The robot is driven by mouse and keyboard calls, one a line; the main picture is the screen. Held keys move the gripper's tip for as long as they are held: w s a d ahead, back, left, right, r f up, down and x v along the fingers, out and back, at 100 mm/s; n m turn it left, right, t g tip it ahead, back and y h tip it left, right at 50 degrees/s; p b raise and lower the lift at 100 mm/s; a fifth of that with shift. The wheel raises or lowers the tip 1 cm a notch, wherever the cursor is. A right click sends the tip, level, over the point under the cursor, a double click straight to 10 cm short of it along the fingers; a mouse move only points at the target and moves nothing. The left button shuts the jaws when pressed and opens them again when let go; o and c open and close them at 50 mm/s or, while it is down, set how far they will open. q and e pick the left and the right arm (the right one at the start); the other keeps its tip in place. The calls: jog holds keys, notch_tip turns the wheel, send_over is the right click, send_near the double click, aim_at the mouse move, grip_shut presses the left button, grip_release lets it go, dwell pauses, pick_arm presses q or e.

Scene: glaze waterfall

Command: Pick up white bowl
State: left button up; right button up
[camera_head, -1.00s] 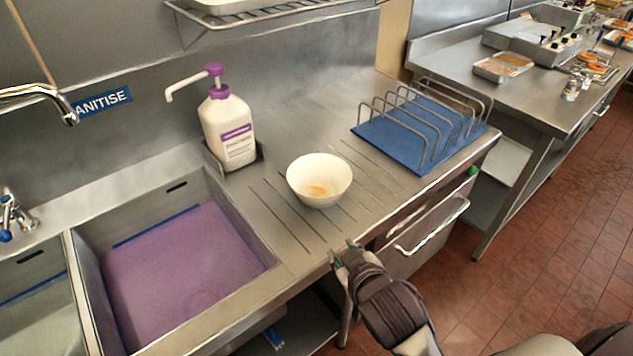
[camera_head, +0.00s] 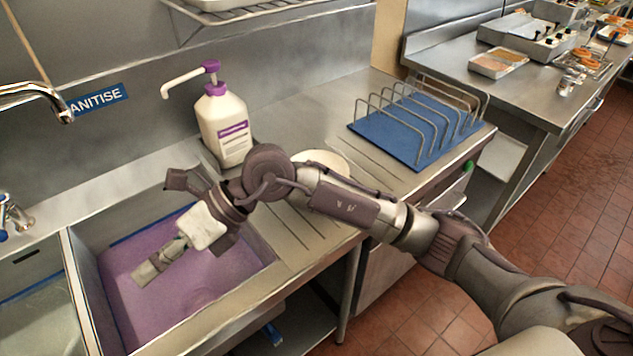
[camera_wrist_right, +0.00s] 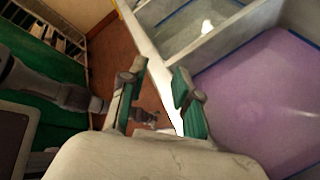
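The white bowl (camera_head: 326,160) stands on the ribbed steel drainboard in the head view. My right arm crosses in front of it, so only part of its rim and side shows. My right gripper (camera_head: 160,262) is to the left of the bowl, over the sink with purple liquid. In the right wrist view my right gripper (camera_wrist_right: 158,72) has its two green-padded fingers apart with nothing between them. The bowl is not visible in the wrist view. My left gripper is not in view.
The sink (camera_head: 262,262) lies left of the drainboard. A blue mat (camera_head: 392,148) with a wire rack is to the right. A tap (camera_head: 40,95) reaches in at left.

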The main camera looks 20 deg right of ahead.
jog(key=w+d+f+m+t+h, duration=0.1)
jog(key=w+d+t+h, duration=0.1)
jog(key=w+d+h, duration=0.45)
jog(key=w+d+t+h, duration=0.1)
jog(key=w+d+h, duration=0.25)
jog(key=d, duration=0.65)
jog(key=w+d+f+m+t+h, duration=0.1)
jog(key=w+d+t+h, duration=0.1)
jog(key=w+d+h, duration=0.45)
jog(key=shift+y, duration=0.65)
jog(key=d+f, duration=0.1)
jog(key=f, duration=0.1)
jog(key=d+f+b, duration=0.1)
jog(key=f, duration=0.1)
jog(key=d+f, duration=0.1)
jog(key=f, duration=0.1)
jog(key=shift+s+f, duration=0.15)
jog(key=shift+f, duration=0.2)
jog(key=x, duration=0.2)
jog(key=p+x, duration=0.1)
jog(key=x, duration=0.1)
jog(key=shift+w+d+f, duration=0.2)
jog(key=shift+w+d, duration=0.1)
jog(key=shift+d, duration=0.2)
jog(key=shift+f, duration=0.25)
grip_shut()
